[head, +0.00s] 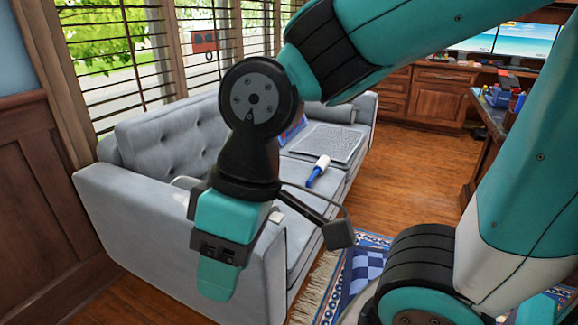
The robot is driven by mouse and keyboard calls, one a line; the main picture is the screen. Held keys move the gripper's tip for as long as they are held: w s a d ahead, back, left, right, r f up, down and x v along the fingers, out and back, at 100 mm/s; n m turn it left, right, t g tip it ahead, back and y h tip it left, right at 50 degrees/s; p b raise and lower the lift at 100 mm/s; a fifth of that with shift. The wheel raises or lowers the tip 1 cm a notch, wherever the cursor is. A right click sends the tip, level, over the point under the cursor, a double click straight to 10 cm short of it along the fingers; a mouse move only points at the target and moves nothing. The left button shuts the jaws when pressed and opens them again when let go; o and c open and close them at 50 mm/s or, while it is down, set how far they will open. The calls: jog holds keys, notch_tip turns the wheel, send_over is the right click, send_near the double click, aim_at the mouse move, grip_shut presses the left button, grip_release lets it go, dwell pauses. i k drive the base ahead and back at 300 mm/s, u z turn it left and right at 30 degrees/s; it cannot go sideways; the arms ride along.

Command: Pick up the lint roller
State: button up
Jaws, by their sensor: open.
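The lint roller (318,171) has a white head and a blue handle. It lies on the seat of the grey sofa, just in front of a grey textured flat item. My gripper (278,256) is at the lower middle of the view, over the near armrest, pointing down. It is open, and I see nothing held in it. In the picture it is below and left of the lint roller, apart from it and nearer to me. My arm hides part of the sofa.
The grey sofa (180,135) stands under the slatted windows. The grey textured flat item (328,143) lies on its seat. A blue patterned rug (366,262) is on the wood floor (415,148). A cluttered desk (485,125) stands at right. Floor between sofa and desk is clear.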

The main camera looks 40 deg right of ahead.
aim_at(323, 161)
jog(key=z, duration=0.15)
jog(key=i, duration=0.65)
jog(key=z, duration=0.75)
jog(key=i, duration=0.4)
jog(key=z, duration=0.3)
